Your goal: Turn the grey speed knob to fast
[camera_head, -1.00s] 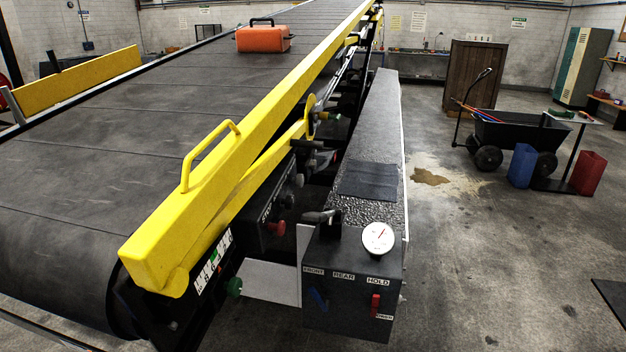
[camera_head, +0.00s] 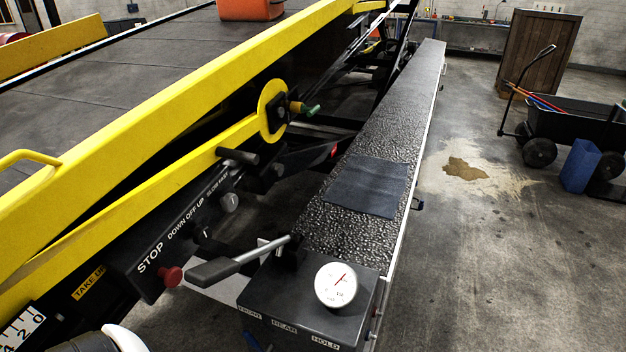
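The grey speed knob (camera_head: 230,203) is a small round knob on the black control panel (camera_head: 146,292) along the side of the conveyor. It sits just below the white SLOW FAST label (camera_head: 217,178). A light mark shows on its face, but it is too small to tell which way it points. A dark switch (camera_head: 205,240) sits below the DOWN OFF UP label, and a red stop button (camera_head: 172,277) is by the STOP label. A white and black part of my arm shows at the bottom left edge. Neither gripper shows.
A black lever (camera_head: 215,270) sticks out left from the grey box with the white dial (camera_head: 336,285), near the panel. A black handle (camera_head: 238,156) juts out above the knob. The yellow rail (camera_head: 150,110) runs above the panel. Open floor lies right of the textured step (camera_head: 345,215).

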